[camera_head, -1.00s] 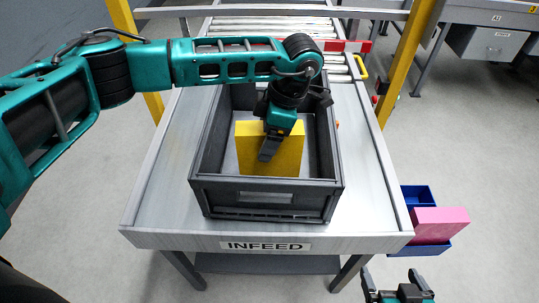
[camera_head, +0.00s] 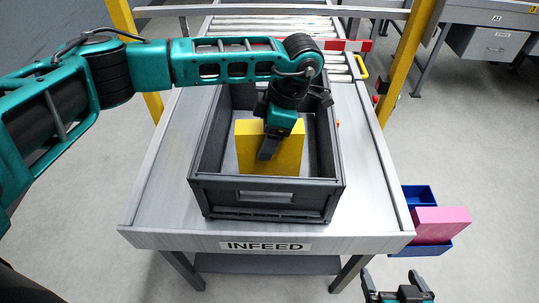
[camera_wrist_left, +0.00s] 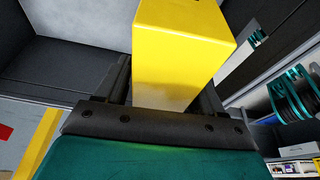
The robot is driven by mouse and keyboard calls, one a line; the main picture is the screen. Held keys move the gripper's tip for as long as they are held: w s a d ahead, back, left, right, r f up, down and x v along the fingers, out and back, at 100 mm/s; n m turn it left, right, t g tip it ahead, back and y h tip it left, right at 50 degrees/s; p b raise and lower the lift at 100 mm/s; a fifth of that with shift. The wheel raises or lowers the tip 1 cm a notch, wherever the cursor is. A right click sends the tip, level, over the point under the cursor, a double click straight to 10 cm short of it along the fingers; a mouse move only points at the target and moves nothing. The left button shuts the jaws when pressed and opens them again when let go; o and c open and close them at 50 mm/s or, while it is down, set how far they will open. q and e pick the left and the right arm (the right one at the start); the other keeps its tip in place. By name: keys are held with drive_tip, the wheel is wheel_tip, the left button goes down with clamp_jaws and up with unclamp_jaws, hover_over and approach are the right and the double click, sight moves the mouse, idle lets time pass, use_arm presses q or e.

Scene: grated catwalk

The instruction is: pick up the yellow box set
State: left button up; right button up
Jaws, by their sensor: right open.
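The yellow box (camera_head: 284,155) stands upright inside a dark grey crate (camera_head: 265,197) on the infeed table. My left gripper (camera_head: 270,146) reaches down into the crate from above, with one finger across the box's near face. In the left wrist view the yellow box (camera_wrist_left: 180,50) sits between the two fingers, which appear to touch it on both sides. The far finger is hidden behind the box in the head view. My right gripper (camera_head: 394,280) is open and empty at the bottom right, beyond the table's front edge.
The table (camera_head: 160,185) has bare strips on both sides of the crate. A roller conveyor (camera_head: 262,27) lies behind it. Yellow posts (camera_head: 405,65) stand at both sides. A pink box (camera_head: 440,224) sits in a blue bin (camera_head: 418,195) at the table's right.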

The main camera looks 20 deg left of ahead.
use_arm(q)
clamp_jaws()
idle(0.4)
drive_tip(key=shift+r, duration=0.1)
